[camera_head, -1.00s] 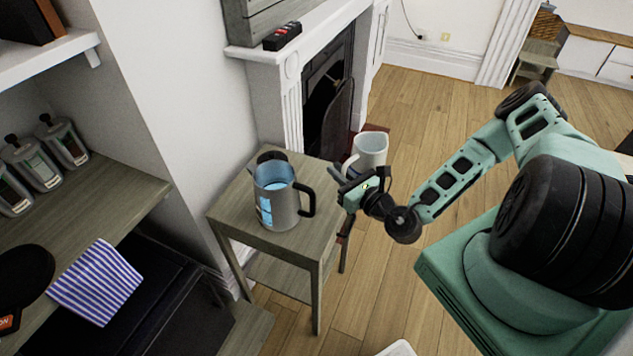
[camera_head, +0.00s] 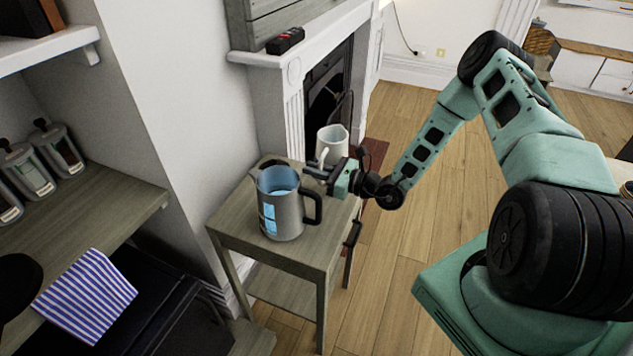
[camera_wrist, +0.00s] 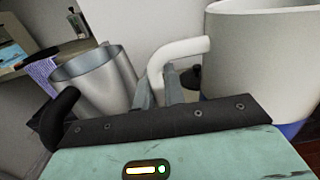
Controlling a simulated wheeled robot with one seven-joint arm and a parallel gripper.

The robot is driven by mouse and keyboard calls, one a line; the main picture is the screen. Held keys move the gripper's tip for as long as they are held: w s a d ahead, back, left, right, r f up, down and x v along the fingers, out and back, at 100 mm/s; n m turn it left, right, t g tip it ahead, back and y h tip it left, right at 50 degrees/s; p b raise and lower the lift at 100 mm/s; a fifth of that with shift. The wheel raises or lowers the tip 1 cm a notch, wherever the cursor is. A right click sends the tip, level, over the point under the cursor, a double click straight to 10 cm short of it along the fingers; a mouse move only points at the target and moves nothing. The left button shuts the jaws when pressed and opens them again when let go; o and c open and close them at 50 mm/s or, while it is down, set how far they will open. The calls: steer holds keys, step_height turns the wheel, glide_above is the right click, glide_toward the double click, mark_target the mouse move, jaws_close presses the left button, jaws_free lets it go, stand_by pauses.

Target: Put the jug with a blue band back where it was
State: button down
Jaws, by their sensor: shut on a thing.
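The white jug (camera_head: 333,143) is at the far side of the small wooden side table (camera_head: 240,214). In the wrist view the jug (camera_wrist: 262,60) fills the upper right, and its blue band shows low on its body. My gripper (camera_head: 312,173) is shut on the jug's white handle, which rises between the fingers in the wrist view (camera_wrist: 158,90). The jug looks about upright. My gripper hides its base in the head view, so I cannot tell whether it touches the table.
A grey metal jug with a blue window (camera_head: 287,212) and black handle stands on the side table, close left of my gripper. A small dark object is partly hidden behind it. The fireplace (camera_head: 330,95) is behind. A striped cloth (camera_head: 85,293) lies on the left shelf.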

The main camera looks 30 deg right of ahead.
mark_target(322, 184)
steer(key=shift+f, duration=2.1)
steer(key=shift+f, duration=0.15)
steer(key=c, duration=1.5)
jaws_free()
steer(key=b+v, duration=0.2)
steer(key=v, duration=1)
